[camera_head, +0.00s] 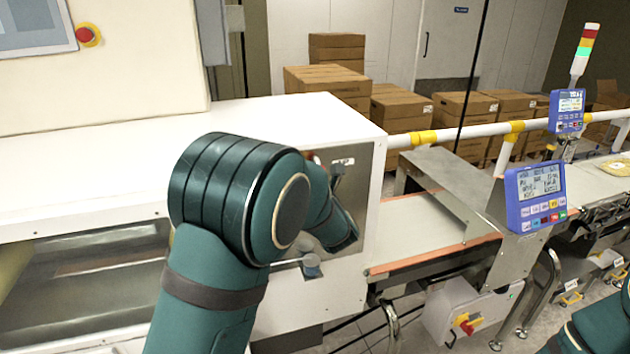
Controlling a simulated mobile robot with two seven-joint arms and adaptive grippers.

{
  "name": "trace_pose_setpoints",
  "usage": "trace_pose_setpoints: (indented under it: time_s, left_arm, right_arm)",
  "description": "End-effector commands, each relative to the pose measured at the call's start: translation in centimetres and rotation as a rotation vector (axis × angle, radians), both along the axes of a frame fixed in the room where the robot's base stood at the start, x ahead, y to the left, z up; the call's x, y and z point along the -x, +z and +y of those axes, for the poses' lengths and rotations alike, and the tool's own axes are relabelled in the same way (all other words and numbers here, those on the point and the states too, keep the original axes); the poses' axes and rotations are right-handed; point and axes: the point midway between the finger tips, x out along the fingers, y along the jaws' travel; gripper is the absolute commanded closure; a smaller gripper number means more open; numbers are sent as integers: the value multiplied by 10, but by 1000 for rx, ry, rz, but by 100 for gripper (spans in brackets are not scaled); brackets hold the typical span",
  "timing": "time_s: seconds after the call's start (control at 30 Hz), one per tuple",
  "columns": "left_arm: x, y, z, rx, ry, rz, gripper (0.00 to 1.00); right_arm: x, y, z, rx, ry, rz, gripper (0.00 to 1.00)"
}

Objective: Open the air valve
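My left arm (215,290) reaches up from the bottom and bends right in front of the grey metal panel (372,170) on the end of the white machine. My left gripper is hidden behind the arm, so its fingers do not show. A small red-orange part (312,157) shows just above the arm at the panel, mostly covered; I cannot tell whether it is the air valve's handle.
The white machine (270,120) fills the left. A conveyor belt (425,220) runs right from it, with a blue display (535,195) and white guard rail (470,132). A grey box with a red-yellow switch (467,322) hangs below. Cartons (325,85) stand behind.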

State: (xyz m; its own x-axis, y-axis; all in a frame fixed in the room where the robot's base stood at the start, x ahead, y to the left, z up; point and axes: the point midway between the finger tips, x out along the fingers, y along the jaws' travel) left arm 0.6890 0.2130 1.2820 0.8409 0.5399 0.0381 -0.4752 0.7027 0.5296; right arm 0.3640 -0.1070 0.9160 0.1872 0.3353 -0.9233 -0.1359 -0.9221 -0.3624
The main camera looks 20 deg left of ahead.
Motion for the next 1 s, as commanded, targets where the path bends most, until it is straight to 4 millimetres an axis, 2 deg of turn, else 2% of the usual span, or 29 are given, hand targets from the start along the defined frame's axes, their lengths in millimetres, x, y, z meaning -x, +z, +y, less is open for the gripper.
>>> trace_pose_setpoints:
  time_s: [1.0]
  left_arm:
    - [-3,9,-3,-1,-11,-15,100]
  right_arm:
    - [0,2,0,0,0,0,57]
